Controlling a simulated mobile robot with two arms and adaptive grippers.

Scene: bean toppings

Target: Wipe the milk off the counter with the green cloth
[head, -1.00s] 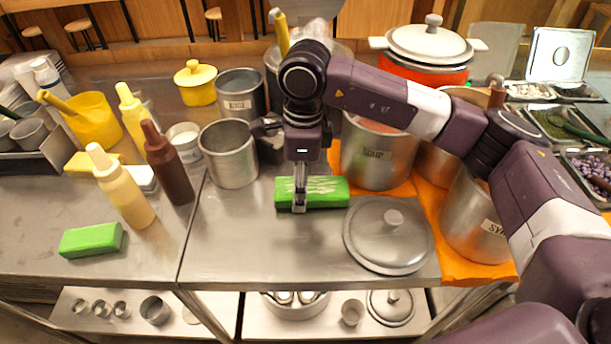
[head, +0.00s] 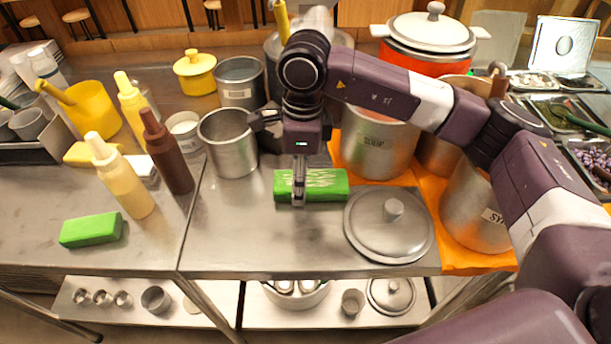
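A green block-shaped cloth or sponge (head: 327,186) lies on the steel counter (head: 240,235) in the middle, with white streaks over its upper face. My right gripper (head: 299,196) points straight down at it, its fingers crossing the near face left of the middle. The fingers line up in this view, so I cannot tell whether they are shut on it. A second, plain green block (head: 91,230) lies at the left. I see no clear milk puddle on the bare counter; the area behind the green block is partly hidden. My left gripper is out of view.
A steel lid (head: 385,232) lies close right of the green block, before the soup pot (head: 372,145) on an orange cloth (head: 460,262). An empty steel pot (head: 230,145) and a brown bottle (head: 167,155) stand left. The counter's front middle is clear.

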